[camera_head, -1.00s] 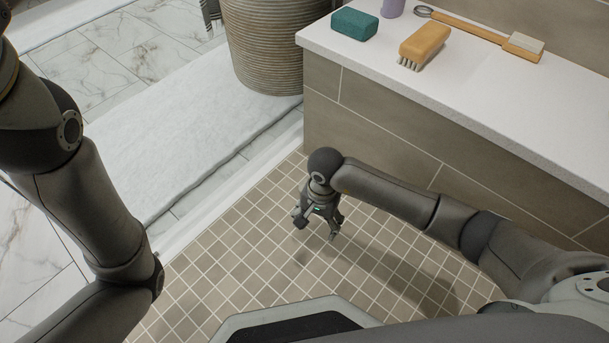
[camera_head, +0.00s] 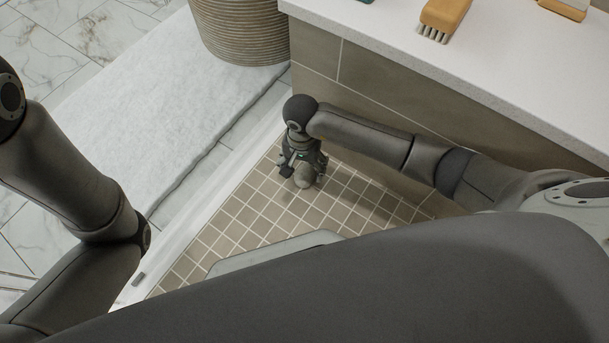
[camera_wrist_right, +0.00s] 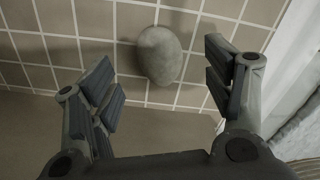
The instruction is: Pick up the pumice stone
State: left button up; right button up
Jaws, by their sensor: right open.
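The pumice stone (camera_head: 303,176) is a grey, rounded, egg-like stone on the tiled shower floor, partly hidden by my right gripper in the head view. My right gripper (camera_head: 305,172) points down over it from above. In the right wrist view the stone (camera_wrist_right: 159,55) lies between and beyond the open fingers of the right gripper (camera_wrist_right: 165,85), with a gap on both sides. The fingers do not touch it. My left arm comes in at the left of the head view; its gripper is out of the picture.
A tiled bench (camera_head: 390,98) with a white top stands beside my right arm. A wooden brush (camera_head: 443,18) lies on it. A low white curb (camera_head: 205,190) edges the shower floor. A white bath mat (camera_head: 130,125) and a woven basket (camera_head: 240,30) are beyond it.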

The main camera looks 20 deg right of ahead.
aim_at(304, 176)
jog(key=shift+d+f+b, duration=0.1)
jog(key=shift+f+b, duration=2.5)
jog(key=shift+f, duration=0.35)
jog(key=c, duration=1.1)
jog(key=shift+o, duration=0.2)
jog(key=shift+r, duration=0.2)
